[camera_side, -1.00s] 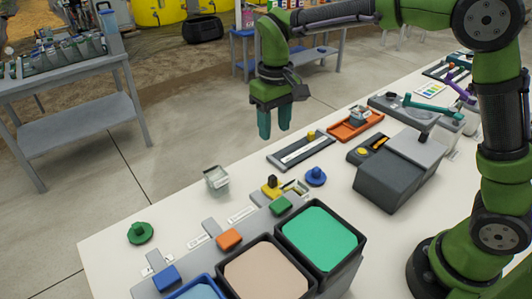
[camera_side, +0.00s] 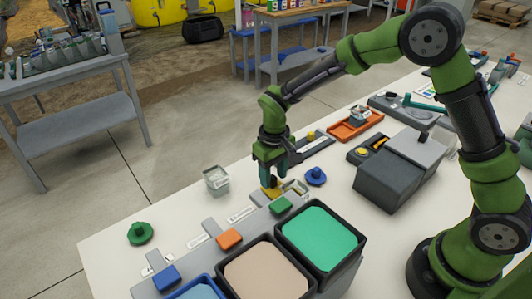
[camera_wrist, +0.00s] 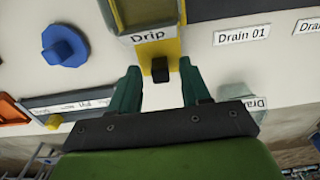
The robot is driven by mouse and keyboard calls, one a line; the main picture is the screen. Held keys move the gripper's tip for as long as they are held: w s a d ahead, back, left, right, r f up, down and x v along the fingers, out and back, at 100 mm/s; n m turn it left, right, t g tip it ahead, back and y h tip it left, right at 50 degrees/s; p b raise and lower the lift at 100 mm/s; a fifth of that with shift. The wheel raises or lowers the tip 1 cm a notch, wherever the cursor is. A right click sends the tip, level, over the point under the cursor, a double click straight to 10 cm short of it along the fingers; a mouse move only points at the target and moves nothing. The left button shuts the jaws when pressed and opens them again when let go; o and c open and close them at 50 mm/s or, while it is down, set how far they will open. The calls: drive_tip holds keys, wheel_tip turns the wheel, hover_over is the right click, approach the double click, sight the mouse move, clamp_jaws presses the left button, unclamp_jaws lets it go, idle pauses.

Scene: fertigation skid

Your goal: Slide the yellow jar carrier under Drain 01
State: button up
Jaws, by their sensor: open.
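The yellow jar carrier (camera_side: 266,192) sits by the Drip label (camera_wrist: 150,36), with its dark knob (camera_wrist: 160,69) on the near end in the wrist view. A clear square vessel (camera_wrist: 146,12) appears at the carrier's top edge in the wrist view. My gripper (camera_side: 277,178) is low over the carrier. In the wrist view its open green fingers (camera_wrist: 160,82) stand on either side of the knob, with visible gaps. The Drain 01 label (camera_wrist: 241,35) lies to the right of the carrier in the wrist view. In the side view, my fingers partly hide the carrier.
A loose clear jar (camera_side: 216,180) stands on the white table, left of my gripper in the side view. A blue knob (camera_side: 316,176) is close on the other side. Green (camera_side: 281,205) and orange (camera_side: 230,238) blocks and open bins line the front.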

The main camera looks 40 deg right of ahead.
drive_tip(key=shift+c, duration=0.3)
clamp_jaws()
drive_tip(key=shift+a, duration=0.1)
drive_tip(key=a, duration=1.1)
drive_tip(key=shift+o, duration=0.3)
unclamp_jaws()
drive_tip(key=shift+d, duration=0.1)
wheel_tip(320, 180, up, 17)
